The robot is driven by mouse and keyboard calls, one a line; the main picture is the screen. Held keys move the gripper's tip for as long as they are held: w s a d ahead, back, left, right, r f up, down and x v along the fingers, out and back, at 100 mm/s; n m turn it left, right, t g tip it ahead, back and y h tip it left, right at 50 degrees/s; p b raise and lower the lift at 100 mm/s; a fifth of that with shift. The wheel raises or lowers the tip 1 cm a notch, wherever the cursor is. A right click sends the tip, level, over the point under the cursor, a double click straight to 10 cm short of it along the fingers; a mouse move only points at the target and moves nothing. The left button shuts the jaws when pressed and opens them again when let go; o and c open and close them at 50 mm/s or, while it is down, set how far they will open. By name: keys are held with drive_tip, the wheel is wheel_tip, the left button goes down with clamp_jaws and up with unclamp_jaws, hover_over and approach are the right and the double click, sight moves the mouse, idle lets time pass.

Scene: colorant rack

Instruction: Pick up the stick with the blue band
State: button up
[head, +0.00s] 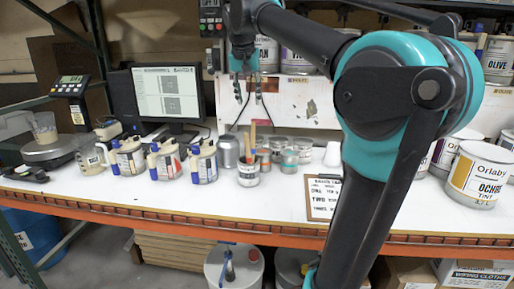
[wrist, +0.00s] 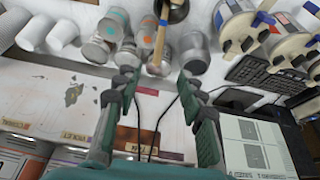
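Wooden sticks (head: 252,137) stand up from a small open can (head: 248,176) near the middle of the bench. In the wrist view the sticks (wrist: 160,42) lean out of the dark-mouthed can (wrist: 173,11) at the top. My gripper (head: 247,92) hangs above and behind the can, apart from the sticks. In the wrist view my gripper (wrist: 156,76) is open and empty, with the sticks beyond the gap between its fingertips.
A grey can (head: 228,151) and several small tins (head: 289,161) stand close around the stick can. Pitchers with blue handles (head: 165,160) and a monitor (head: 168,95) are to the left. A clipboard (head: 323,197) lies to the right. The bench front (head: 200,208) is mostly clear.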

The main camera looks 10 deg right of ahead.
approach(253, 130)
drive_tip(key=x, duration=0.5)
drive_tip(key=shift+s+a+f, duration=0.1)
drive_tip(key=shift+s+f, duration=0.1)
drive_tip(key=shift+w+x, duration=0.2)
drive_tip(key=shift+x, duration=2.5)
drive_tip(key=shift+r, duration=0.15)
clamp_jaws()
